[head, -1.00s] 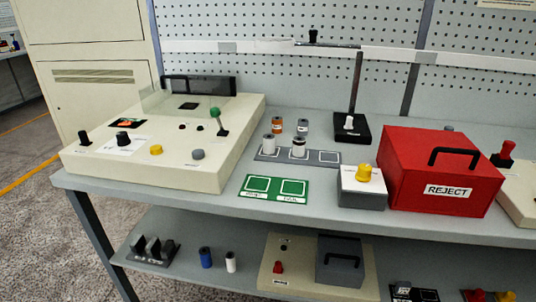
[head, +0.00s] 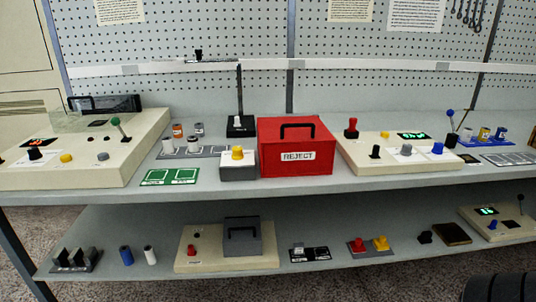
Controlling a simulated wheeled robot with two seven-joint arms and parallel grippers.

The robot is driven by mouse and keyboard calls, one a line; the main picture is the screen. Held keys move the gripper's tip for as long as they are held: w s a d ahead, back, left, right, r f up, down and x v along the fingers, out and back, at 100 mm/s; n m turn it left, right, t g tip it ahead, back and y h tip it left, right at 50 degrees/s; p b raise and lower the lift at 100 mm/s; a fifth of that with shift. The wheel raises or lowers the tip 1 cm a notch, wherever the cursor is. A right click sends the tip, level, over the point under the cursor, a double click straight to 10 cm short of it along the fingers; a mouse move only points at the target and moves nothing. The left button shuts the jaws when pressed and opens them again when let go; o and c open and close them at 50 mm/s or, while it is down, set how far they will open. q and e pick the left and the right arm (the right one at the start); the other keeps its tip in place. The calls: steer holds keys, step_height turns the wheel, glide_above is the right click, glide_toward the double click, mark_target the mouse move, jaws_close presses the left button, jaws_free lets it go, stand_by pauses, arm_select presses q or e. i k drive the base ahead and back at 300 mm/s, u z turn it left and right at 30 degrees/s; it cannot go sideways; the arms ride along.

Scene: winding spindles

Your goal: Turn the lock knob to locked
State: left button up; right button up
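No label that I can read names a lock knob, so I cannot tell which knob it is. The left cream console (head: 110,172) has a black knob (head: 35,153) on a white plate, a yellow knob (head: 67,158) and a grey knob (head: 103,157). A small grey box with a white top bears a yellow knob (head: 237,153). The right cream console (head: 370,161) has a black knob (head: 375,152), a grey knob (head: 405,149) and a blue knob (head: 437,148). Knob settings are too small to read. Neither of my grippers shows.
A red REJECT box (head: 295,152) stands mid-bench between the small grey box and the right console. A black-based stand (head: 240,127) is behind. A green two-square mat (head: 169,177) lies in front. The lower shelf (head: 150,283) holds spools, a grey-lidded console (head: 200,262) and small fixtures.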

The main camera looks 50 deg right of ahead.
mark_target(237, 151)
steer(key=z, duration=1.15)
steer(key=i, duration=0.2)
steer(key=u, duration=0.3)
